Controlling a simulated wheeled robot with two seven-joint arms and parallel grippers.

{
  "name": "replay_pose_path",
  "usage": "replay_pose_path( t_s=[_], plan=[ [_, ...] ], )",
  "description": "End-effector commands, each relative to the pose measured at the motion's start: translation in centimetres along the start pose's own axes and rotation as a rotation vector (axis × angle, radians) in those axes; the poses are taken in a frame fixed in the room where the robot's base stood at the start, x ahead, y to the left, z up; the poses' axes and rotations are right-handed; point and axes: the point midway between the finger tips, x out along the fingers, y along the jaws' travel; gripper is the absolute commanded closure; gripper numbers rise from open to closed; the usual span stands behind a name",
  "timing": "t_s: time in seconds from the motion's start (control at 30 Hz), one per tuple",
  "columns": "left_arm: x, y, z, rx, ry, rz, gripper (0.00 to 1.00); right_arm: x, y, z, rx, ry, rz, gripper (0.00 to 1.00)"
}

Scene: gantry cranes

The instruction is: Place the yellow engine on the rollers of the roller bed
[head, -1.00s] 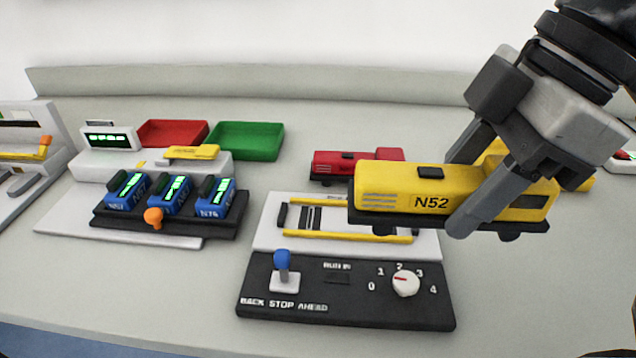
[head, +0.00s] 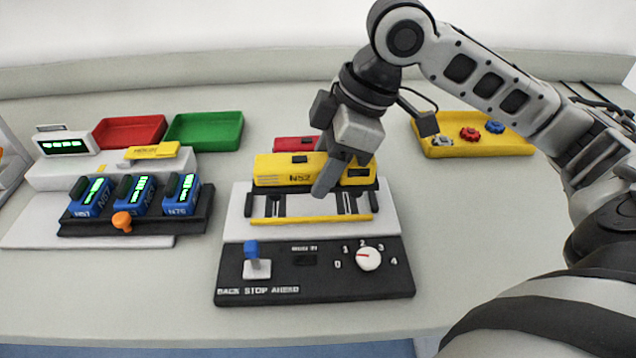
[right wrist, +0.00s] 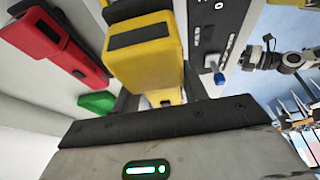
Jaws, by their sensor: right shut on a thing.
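The yellow engine (head: 285,170), marked N52, is at the back part of the roller bed (head: 236,222) in the head view. My right gripper (head: 335,180) is shut on the engine near its right end. The engine is level and overlaps the back of the rollers in the picture; I cannot tell whether its wheels touch them. The yellow front rail (head: 310,219) of the bed is uncovered. In the right wrist view the engine (right wrist: 145,60) sits between my fingers. My left gripper is not in view.
A red engine (head: 290,144) stands just behind the bed. The bed's black panel has a blue lever (head: 251,250) and a white dial (head: 368,258). Left are a charging rack with blue packs (head: 134,195) and red (head: 130,132) and green (head: 205,130) trays. A yellow tray (head: 475,148) lies right.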

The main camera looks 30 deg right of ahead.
Motion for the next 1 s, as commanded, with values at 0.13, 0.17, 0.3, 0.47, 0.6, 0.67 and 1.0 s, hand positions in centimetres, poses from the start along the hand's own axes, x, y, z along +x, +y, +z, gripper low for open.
replay_pose_path(
  t_s=[0.13,0.17,0.3,0.47,0.6,0.67,1.0],
  plan=[
    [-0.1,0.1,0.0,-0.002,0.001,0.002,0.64,0.8,0.6,-0.1,0.000,0.003,0.001,0.88],
    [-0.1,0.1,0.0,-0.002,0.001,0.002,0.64,0.9,0.7,-0.1,0.001,0.003,0.001,0.88],
    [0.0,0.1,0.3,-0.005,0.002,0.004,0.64,2.7,1.1,0.3,0.000,-0.001,-0.002,0.88],
    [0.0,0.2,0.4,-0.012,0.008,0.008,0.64,4.5,1.1,1.1,0.000,0.000,0.001,0.88],
    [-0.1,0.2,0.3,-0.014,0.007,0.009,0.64,4.5,1.2,1.1,-0.001,0.002,0.003,0.88],
    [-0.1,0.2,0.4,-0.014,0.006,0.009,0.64,4.5,1.2,1.1,-0.001,0.002,0.003,0.88],
    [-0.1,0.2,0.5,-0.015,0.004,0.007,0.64,4.7,1.1,1.2,0.000,0.000,0.001,0.35]
  ],
)
